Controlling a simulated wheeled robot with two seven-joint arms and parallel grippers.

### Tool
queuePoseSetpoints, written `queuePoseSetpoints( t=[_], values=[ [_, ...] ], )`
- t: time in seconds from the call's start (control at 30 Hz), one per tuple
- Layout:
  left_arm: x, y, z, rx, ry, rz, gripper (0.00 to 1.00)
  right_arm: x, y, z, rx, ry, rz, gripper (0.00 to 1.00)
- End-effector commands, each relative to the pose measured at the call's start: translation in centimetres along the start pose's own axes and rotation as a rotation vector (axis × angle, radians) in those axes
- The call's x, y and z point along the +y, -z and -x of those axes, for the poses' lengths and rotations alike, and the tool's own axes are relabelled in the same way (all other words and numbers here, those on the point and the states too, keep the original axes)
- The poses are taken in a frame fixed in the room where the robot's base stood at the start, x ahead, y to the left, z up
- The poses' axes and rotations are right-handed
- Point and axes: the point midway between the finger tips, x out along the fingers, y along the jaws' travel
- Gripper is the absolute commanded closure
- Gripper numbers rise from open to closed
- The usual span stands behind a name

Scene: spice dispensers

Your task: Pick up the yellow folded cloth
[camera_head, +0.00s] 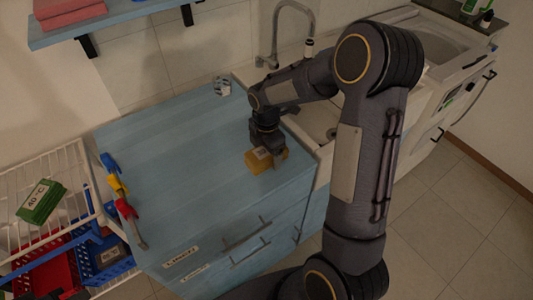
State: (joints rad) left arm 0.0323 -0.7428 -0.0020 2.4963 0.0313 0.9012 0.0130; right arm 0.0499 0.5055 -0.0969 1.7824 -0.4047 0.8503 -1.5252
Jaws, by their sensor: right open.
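The yellow folded cloth (258,163) lies on the blue countertop (180,150), near its right edge beside the sink. It has a pale label on its top. My right gripper (268,147) points down directly over the cloth, at its upper side. The gripper is open, but its fingertips are small and dark, and I cannot tell whether they touch the cloth. The gripper hides part of the cloth's far edge. My left gripper is not in view.
A tap (275,40) and sink (322,120) stand right of the counter. A small patterned item (222,86) sits at the back. Coloured clips or handles (118,185) line the left edge. The counter's middle is clear.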

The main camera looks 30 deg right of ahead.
Motion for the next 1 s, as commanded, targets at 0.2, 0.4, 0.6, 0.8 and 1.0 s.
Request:
queuePoseSetpoints(
  t=[0.2,0.4,0.6,0.8,1.0],
  values=[
    [0.0,0.0,0.0,0.000,0.000,0.000,1.00,0.0,0.0,-0.1,0.000,-0.001,-0.001,0.18],
    [0.0,0.0,0.0,0.000,0.000,0.000,1.00,0.0,0.0,0.0,0.000,-0.001,-0.002,0.44],
    [0.0,0.0,0.0,0.000,0.000,0.000,1.00,0.0,0.0,0.0,0.000,-0.002,-0.002,0.67],
    [0.0,0.0,0.0,0.000,0.000,0.000,1.00,0.0,0.0,0.1,0.000,-0.002,-0.002,0.67],
    [0.0,0.0,-0.1,0.000,0.000,0.000,1.00,0.1,-0.1,1.1,0.000,-0.005,-0.003,0.67]
  ],
)
